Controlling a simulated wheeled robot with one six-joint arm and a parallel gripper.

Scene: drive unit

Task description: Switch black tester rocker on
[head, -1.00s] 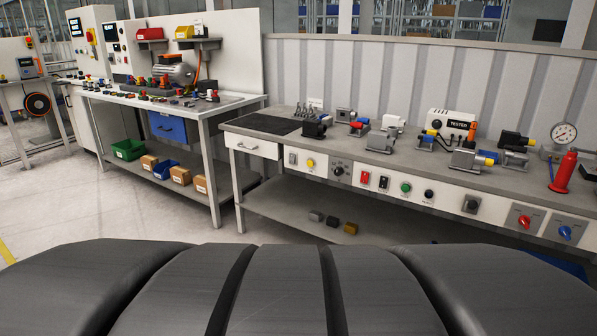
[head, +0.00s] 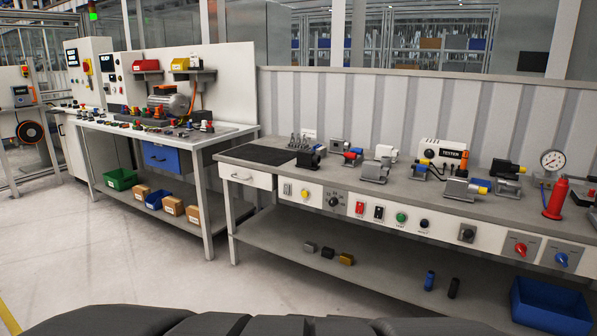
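The black rocker (head: 379,212) sits on the white front panel of the right-hand bench, in the head view. It is between the red rocker (head: 360,208) and the round green button (head: 401,217). It is too small to tell which way it is tipped. The white box marked TESTER (head: 437,151) stands on the bench top above, towards the back. My gripper is not in view.
The bench (head: 234,152) also carries a yellow button (head: 305,194), a dark knob (head: 334,201), a red knob (head: 520,249) and a blue knob (head: 561,259). Motors and a gauge (head: 552,160) stand on top. A blue crate (head: 550,312) is below. Floor at left is clear.

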